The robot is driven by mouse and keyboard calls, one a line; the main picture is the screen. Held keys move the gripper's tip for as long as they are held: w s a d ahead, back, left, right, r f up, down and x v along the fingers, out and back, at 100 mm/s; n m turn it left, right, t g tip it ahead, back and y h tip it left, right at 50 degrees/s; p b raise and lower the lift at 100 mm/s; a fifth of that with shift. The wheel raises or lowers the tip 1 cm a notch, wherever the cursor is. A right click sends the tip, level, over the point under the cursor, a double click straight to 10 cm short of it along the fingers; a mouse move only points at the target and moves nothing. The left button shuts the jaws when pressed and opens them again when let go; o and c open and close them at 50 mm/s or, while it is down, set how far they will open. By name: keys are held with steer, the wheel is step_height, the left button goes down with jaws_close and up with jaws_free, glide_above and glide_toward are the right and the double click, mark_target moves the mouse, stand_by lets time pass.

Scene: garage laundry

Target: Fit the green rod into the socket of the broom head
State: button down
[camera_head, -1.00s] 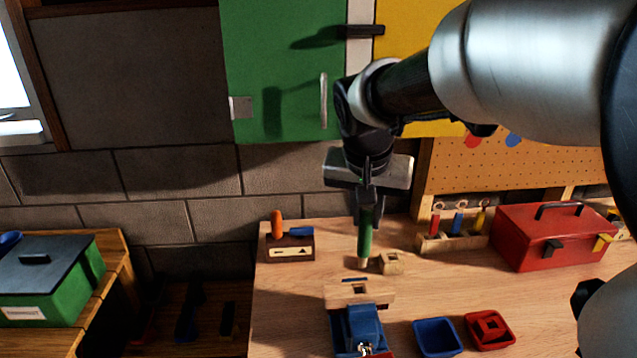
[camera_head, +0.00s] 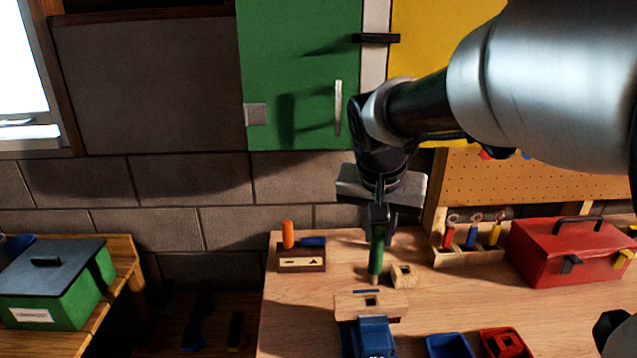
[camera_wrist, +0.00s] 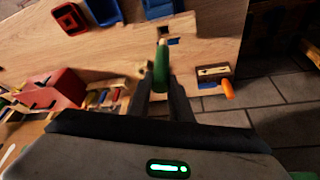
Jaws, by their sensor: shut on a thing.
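My gripper (camera_head: 378,222) is shut on the upper part of the green rod (camera_head: 376,256) and holds it nearly upright, pale tip down. The broom head (camera_head: 350,307) is a light wooden block with a dark square socket (camera_head: 371,301) in its top. It sits at the blue vise (camera_head: 372,335) on the workbench. In the head view the rod's tip shows just above and behind the socket, apart from it. In the wrist view the rod (camera_wrist: 161,68) points towards the broom head (camera_wrist: 181,31), part of which is hidden behind the rod.
A small wooden block with a hole (camera_head: 404,276) stands close right of the rod. A tool holder (camera_head: 468,257) and red toolbox (camera_head: 567,250) stand at right. A wooden box with an orange handle (camera_head: 302,262) is at left. Blue (camera_head: 449,346) and red (camera_head: 505,344) bins are in front.

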mark_target(375, 265)
steer(key=shift+f+b, duration=2.55)
steer(key=shift+f, duration=0.85)
steer(key=shift+f+b, duration=0.65)
steer(key=c, duration=1.5)
jaws_free()
steer(key=shift+c, duration=0.2)
steer(key=p+v, duration=0.2)
steer(key=v, duration=1.5)
steer(key=shift+r, duration=0.25)
